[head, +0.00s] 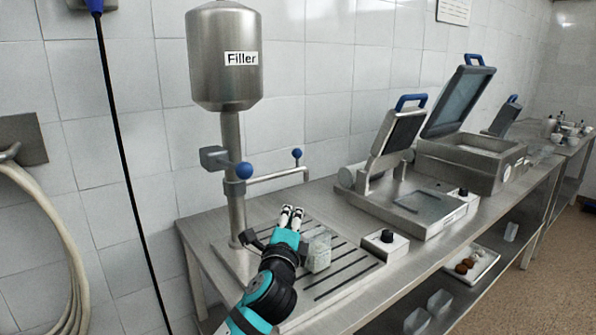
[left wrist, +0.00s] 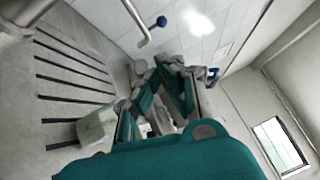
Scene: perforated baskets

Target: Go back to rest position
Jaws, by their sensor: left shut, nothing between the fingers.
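My left gripper (head: 291,216) is shut and empty. It is raised over the slotted drip plate under the filler (head: 225,80), and in the left wrist view the gripper (left wrist: 160,125) fills the lower middle. A pale, see-through perforated basket (head: 319,252) stands on the slotted plate just right of the gripper; the same basket (left wrist: 95,130) shows left of the gripper in the left wrist view. I cannot tell whether they touch. My right gripper is in neither view.
A control box (head: 385,242) with a black knob sits right of the plate. Machines with open lids (head: 460,100) stand farther along the steel table (head: 345,315). A tray (head: 470,264) with brown items is on the lower shelf. A black cable (head: 130,180) hangs at left.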

